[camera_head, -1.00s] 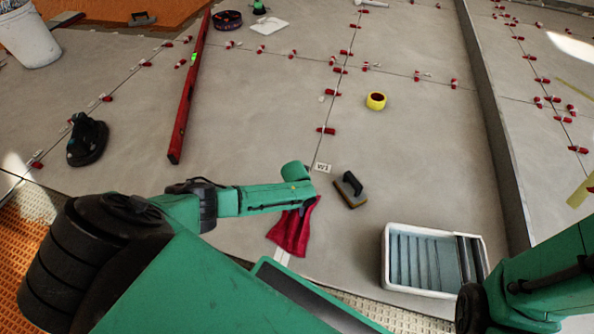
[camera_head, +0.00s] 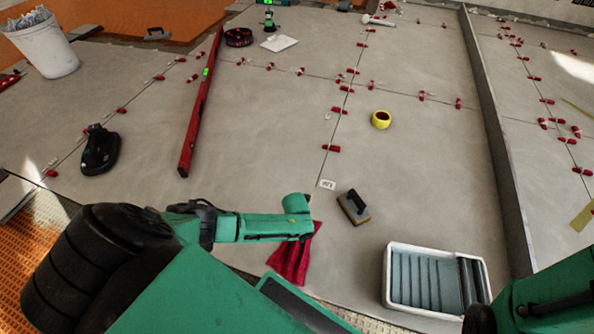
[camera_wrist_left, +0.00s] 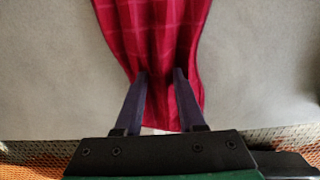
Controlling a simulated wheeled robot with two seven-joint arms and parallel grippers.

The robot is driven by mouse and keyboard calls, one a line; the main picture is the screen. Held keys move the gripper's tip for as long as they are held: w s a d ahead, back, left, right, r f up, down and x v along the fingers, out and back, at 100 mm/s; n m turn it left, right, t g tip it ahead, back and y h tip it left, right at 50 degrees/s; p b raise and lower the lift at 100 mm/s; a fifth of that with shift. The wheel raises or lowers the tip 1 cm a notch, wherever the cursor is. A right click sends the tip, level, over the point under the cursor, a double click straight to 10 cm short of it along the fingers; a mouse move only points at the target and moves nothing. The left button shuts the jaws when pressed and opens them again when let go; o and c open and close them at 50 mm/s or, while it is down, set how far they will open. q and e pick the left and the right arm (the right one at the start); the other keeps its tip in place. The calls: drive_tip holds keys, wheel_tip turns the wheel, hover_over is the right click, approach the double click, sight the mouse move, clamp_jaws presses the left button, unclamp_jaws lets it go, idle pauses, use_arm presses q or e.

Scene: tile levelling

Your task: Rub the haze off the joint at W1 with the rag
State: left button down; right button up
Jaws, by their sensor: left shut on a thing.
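A red rag (camera_head: 292,262) hangs below the end of my left arm in the head view. In the left wrist view the rag (camera_wrist_left: 160,40) is gathered between the two fingers of my left gripper (camera_wrist_left: 160,78), which is shut on it. The fingers are hidden in the head view. The W1 label (camera_head: 327,184) lies by the tile joint (camera_head: 322,168), just beyond my left arm's end. I cannot make out haze on the joint. My right arm shows at the lower right, but its gripper is out of view.
A grout float (camera_head: 354,207) lies right of the label. A white wash tray (camera_head: 388,275) stands at the lower right. Yellow tape (camera_head: 381,119), a red level (camera_head: 200,105) and a black suction cup (camera_head: 99,150) rest on the tiles. Several red clips line the joints.

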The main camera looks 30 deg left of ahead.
sight(290, 253)
use_arm(q)
drive_tip(key=shift+s+d+p, duration=0.2)
drive_tip(key=shift+s+p, duration=0.25)
drive_tip(key=shift+s, duration=0.4)
drive_tip(key=shift+s+d+p, duration=0.25)
drive_tip(key=shift+s+p, duration=0.25)
drive_tip(key=shift+s, duration=0.3)
drive_tip(key=shift+s+d+p, duration=0.2)
drive_tip(key=shift+s+p, duration=0.25)
drive_tip(key=shift+s, duration=0.4)
drive_tip(key=shift+s+d+f, duration=0.1)
drive_tip(key=shift+s, duration=0.3)
drive_tip(key=shift+s+d+p, duration=0.15)
drive_tip(key=shift+s+p, duration=0.2)
drive_tip(key=shift+s, duration=0.4)
drive_tip(key=shift+s+d+p, duration=0.1)
drive_tip(key=shift+s+p, duration=0.25)
drive_tip(key=shift+s, duration=0.35)
drive_tip(key=shift+f, duration=0.15)
wheel_tip(290, 253, up, 8)
drive_tip(key=p, duration=0.7)
drive_tip(key=shift+w+p, duration=0.15)
drive_tip(key=shift+p, duration=0.25)
drive_tip(key=shift+w, duration=0.15)
